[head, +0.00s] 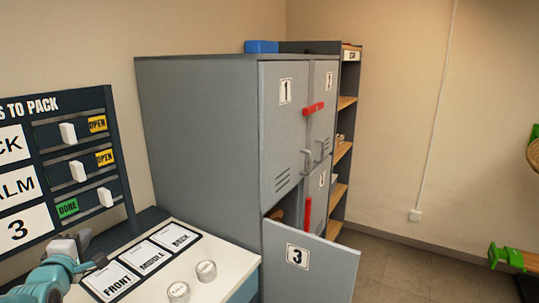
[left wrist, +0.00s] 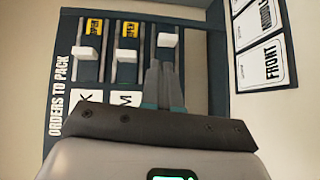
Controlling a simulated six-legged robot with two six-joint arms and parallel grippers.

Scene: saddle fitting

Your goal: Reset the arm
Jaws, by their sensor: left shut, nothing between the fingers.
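My left gripper (head: 97,263) is at the lower left of the head view, in front of the orders board (head: 82,97). In the left wrist view, its fingers (left wrist: 160,75) are together, with nothing between them, and point toward the board near the third slider knob (left wrist: 167,40). That white knob (head: 105,197) sits at the right of its row, with a green DONE label (head: 67,208) showing. The two upper knobs sit farther left, beside yellow OPEN labels (head: 97,124). I cannot tell whether the fingers touch the board. My right gripper is not in view.
A white counter (head: 225,258) holds cards marked FRONT, MIDDLE and BACK (head: 172,237) and two round labelled pieces (head: 206,270). Grey lockers (head: 200,130) stand behind it. Locker door 3 (head: 320,268) hangs open.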

